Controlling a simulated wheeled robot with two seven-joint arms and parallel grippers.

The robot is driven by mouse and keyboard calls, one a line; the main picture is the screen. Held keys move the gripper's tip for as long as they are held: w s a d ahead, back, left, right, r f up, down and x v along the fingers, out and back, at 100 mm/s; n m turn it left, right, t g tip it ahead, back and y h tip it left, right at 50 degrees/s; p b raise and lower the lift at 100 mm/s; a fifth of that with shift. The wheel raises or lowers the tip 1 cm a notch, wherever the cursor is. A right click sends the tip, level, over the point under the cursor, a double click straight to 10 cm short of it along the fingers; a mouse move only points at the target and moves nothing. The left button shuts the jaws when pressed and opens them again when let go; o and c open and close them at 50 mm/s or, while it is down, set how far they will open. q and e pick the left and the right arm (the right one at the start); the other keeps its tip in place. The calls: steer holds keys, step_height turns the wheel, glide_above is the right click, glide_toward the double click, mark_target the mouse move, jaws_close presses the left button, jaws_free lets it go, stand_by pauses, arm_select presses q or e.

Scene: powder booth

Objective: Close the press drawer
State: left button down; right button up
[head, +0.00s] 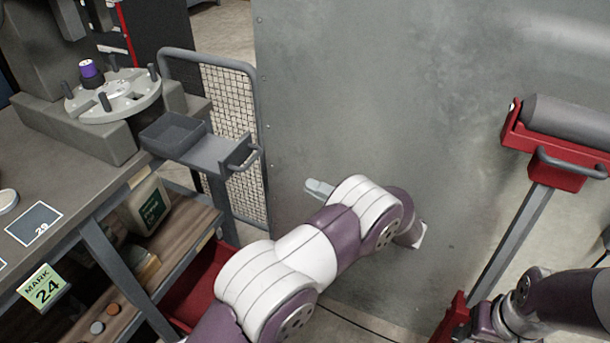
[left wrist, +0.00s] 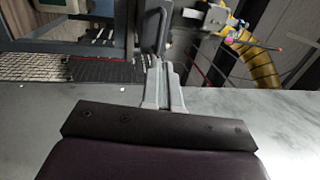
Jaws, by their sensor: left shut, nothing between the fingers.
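The press drawer (head: 207,151) is a grey sliding tray with an open bin on top. It sticks out to the right from under the round press plate (head: 118,95) at the bench's edge, so it stands open. Its bar handle (head: 243,157) is at its right end. My left gripper (head: 314,188) is to the right of the handle and apart from it in the head view. In the left wrist view, its fingers (left wrist: 163,84) are together and empty. A dark loop, probably the handle (left wrist: 153,27), shows beyond the fingertips. My right gripper is out of frame.
A grey metal panel (head: 380,90) stands behind my left arm. A mesh cart (head: 228,105) is behind the drawer. The bench (head: 75,180) is at left, with a shelf (head: 180,235) below. A red-framed roller stand (head: 555,150) is at right.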

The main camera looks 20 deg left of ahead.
arm_select(q)
steer(key=a+r, duration=0.2)
steer(key=a, duration=1)
steer(key=shift+w+p, duration=0.4)
steer(key=shift+w, duration=0.05)
steer(key=shift+a+r, duration=0.1)
steer(key=p, duration=0.3)
glide_toward(177, 141)
steer(key=d+r, duration=0.2)
steer(key=s+d+r, duration=0.1)
steer(key=d+r, duration=0.1)
steer(key=shift+d, duration=0.35)
steer(key=a, duration=0.9)
steer(key=w+a, duration=0.1)
steer(key=a, duration=0.3)
steer(key=shift+w+a+f+b, duration=0.1)
steer(key=shift+a+f+b, duration=0.1)
steer(key=shift+a+b, duration=0.15)
steer(key=shift+a+r, duration=0.1)
steer(key=shift+a, duration=0.3)
steer(key=shift+w+r, duration=0.1)
steer(key=shift+r, duration=0.15)
steer(key=shift+r, duration=0.1)
